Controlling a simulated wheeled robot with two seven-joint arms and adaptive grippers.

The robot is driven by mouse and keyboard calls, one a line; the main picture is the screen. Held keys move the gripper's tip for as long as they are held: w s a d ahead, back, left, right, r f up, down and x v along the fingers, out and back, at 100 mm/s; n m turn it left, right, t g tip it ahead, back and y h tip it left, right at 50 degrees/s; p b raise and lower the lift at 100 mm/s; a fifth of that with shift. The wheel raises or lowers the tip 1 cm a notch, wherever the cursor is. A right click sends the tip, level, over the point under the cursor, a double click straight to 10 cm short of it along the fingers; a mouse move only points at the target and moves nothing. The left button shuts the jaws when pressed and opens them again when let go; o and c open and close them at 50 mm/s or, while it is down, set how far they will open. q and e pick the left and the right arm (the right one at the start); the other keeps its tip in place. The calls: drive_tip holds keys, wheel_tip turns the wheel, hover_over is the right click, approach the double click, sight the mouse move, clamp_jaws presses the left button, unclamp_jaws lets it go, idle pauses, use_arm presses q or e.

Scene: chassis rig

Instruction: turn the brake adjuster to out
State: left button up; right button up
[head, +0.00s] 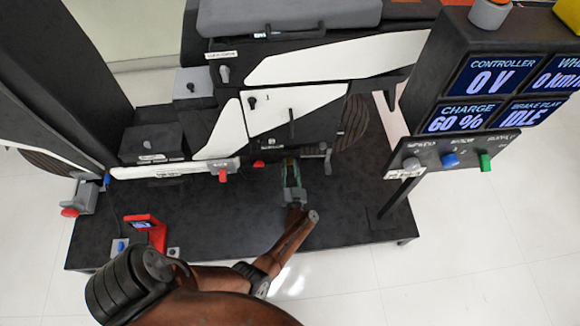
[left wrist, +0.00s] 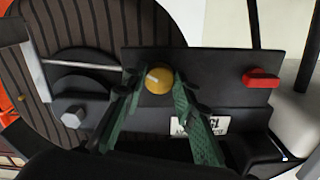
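The brake adjuster appears to be the round yellow knob (left wrist: 158,80) with a pale mark on its face, on a dark plate in the left wrist view. A partly covered white label (left wrist: 200,126) is below it. My left gripper (left wrist: 155,84) is open, with one green finger on each side of the knob; I cannot tell whether either touches it. In the head view my left gripper (head: 291,168) reaches up to the lower edge of the chassis rig, and the knob is hidden there. My right gripper is not in view.
A red block (left wrist: 262,79) sits right of the knob in the left wrist view. A grey lever (head: 327,158) stands right of my gripper in the head view. A display panel (head: 497,72) reads "BRAKE PLAY IDLE". The dark platform (head: 220,225) has free room in front.

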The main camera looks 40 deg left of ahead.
use_arm(q)
drive_tip(key=c, duration=0.6)
drive_tip(key=shift+n, duration=0.3)
